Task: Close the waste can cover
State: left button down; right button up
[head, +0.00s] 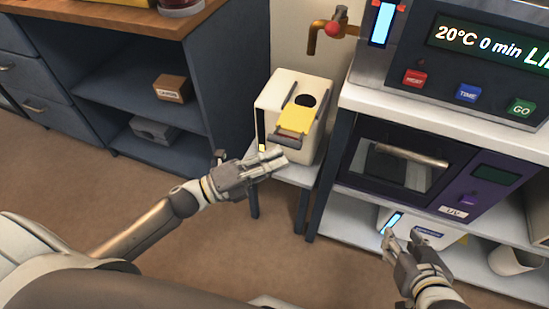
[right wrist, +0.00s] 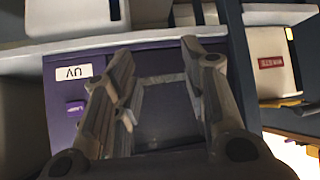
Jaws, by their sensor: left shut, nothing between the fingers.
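The waste can (head: 268,100) is a cream-white box on a small stand, with a dark round opening (head: 305,100) in its top. Its yellow cover (head: 295,119) lies between two grey rails, on the near side of the opening, which shows uncovered. A dark grey bar (head: 285,139) sits at the cover's near end. My left gripper (head: 282,156) is shut and empty, just in front of the can below that bar; I cannot tell whether it touches. My right gripper (head: 402,236) is open and empty, low before the shelf rack; its spread fingers show in the right wrist view (right wrist: 160,55).
A rack on the right holds a purple oven-like unit (head: 395,165) and a control panel (head: 470,60) with buttons. A brass tap (head: 325,32) is behind the can. A blue cabinet (head: 235,55) stands left. Brown floor (head: 110,190) is clear.

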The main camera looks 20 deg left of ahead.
aim_at(294, 132)
pick_arm(q)
jog(key=w+b, duration=0.1)
jog(key=w, duration=0.6)
jog(key=shift+w+d, duration=0.1)
jog(key=shift+w, duration=0.3)
jog(key=shift+w+r, duration=0.1)
jog(key=shift+w, duration=0.2)
pick_arm(e)
jog(key=w+a+r+t+y, duration=0.1)
jog(key=w+a+r+t, duration=0.1)
jog(key=r, duration=0.3)
jog(key=shift+w+t, duration=0.8)
jog(key=shift+w, duration=0.1)
